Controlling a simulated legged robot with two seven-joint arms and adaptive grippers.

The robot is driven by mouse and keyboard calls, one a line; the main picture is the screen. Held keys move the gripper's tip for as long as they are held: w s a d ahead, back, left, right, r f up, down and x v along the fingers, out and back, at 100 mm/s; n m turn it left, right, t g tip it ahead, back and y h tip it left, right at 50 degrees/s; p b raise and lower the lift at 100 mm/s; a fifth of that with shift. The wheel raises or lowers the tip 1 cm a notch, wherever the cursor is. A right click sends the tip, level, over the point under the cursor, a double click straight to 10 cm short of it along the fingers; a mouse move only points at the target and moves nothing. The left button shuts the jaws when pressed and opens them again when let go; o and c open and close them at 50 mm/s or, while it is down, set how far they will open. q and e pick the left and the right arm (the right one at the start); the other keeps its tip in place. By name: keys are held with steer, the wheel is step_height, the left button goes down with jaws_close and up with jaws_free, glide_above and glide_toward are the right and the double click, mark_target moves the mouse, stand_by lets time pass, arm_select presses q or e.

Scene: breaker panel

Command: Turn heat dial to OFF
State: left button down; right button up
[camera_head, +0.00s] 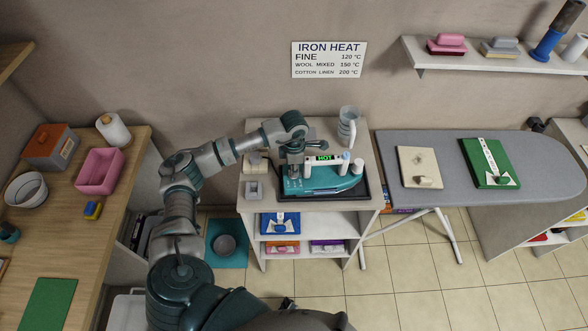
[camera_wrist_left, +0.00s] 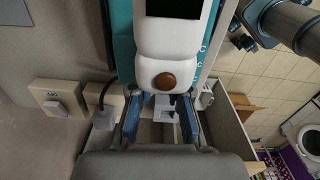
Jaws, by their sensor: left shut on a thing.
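The teal and white iron (camera_head: 325,183) lies on a dark rest on the small cabinet, its display (camera_head: 324,158) reading HOT in green. My left gripper (camera_head: 294,171) is over the iron's left end. In the left wrist view its two blue fingers (camera_wrist_left: 159,122) straddle a small part below the white handle (camera_wrist_left: 172,45) with its brown round button (camera_wrist_left: 165,81). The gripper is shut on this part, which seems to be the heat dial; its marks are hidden. Part of my right arm (camera_wrist_left: 290,25) shows in the left wrist view; its finger state is unclear.
An iron heat sign (camera_head: 329,60) hangs on the wall. A clear jug (camera_head: 347,125) stands behind the iron. A wooden counter (camera_head: 75,225) is at the left.

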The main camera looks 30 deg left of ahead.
arm_select(q)
steer(key=shift+s+d+f+n, duration=0.1)
steer(key=shift+s+f+n, duration=0.15)
steer(key=shift+f+n, duration=0.05)
steer(key=c, duration=1.4)
jaws_free()
steer(key=shift+r, duration=0.1)
steer(key=shift+r, duration=0.1)
steer(key=shift+w+r, duration=0.1)
steer(key=shift+r, duration=0.2)
step_height(320, 180, up, 11)
steer(key=shift+r, duration=0.15)
